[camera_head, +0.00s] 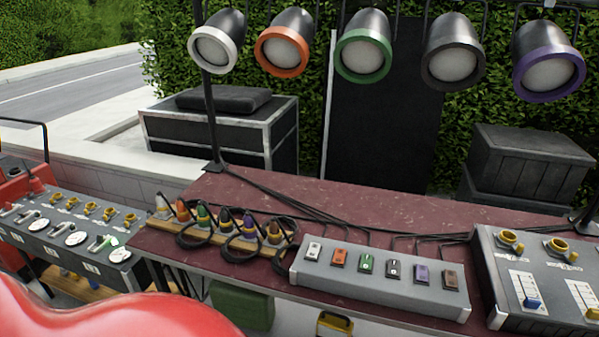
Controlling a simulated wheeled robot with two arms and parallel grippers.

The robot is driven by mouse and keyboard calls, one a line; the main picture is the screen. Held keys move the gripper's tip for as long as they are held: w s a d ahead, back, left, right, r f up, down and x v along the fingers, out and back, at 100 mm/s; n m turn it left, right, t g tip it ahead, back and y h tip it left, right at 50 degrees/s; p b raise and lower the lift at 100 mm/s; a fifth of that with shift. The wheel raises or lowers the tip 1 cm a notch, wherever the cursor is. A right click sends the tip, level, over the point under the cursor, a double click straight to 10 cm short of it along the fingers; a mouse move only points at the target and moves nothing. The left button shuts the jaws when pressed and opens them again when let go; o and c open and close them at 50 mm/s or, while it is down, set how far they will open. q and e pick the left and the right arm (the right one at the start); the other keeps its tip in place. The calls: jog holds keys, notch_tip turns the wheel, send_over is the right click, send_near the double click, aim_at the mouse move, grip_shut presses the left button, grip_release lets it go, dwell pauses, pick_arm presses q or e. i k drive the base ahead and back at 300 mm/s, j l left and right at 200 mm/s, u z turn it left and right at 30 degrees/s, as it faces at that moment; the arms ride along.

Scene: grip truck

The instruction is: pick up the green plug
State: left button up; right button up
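The green plug (203,214) stands in a row of coloured plugs on a wooden strip (212,241) at the left part of the dark red table (330,200). An orange-red plug (183,210) is to its left and a dark plug (225,219) to its right. Black cable loops lie around the plugs and partly cover their lower parts. Neither of my grippers is in view.
A grey switch box (380,290) with coloured switches stands right of the plugs. A grey control panel (540,280) is at the right edge, another panel (70,235) at the left. Stage lights (364,50) hang above. A large red surface fills the lower left.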

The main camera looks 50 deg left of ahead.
aim_at(203, 212)
jog(key=u, duration=2.1)
jog(key=z, duration=1.9)
jog(key=u, duration=1.85)
jog(key=i+l+u, duration=0.2)
jog(key=i, duration=0.25)
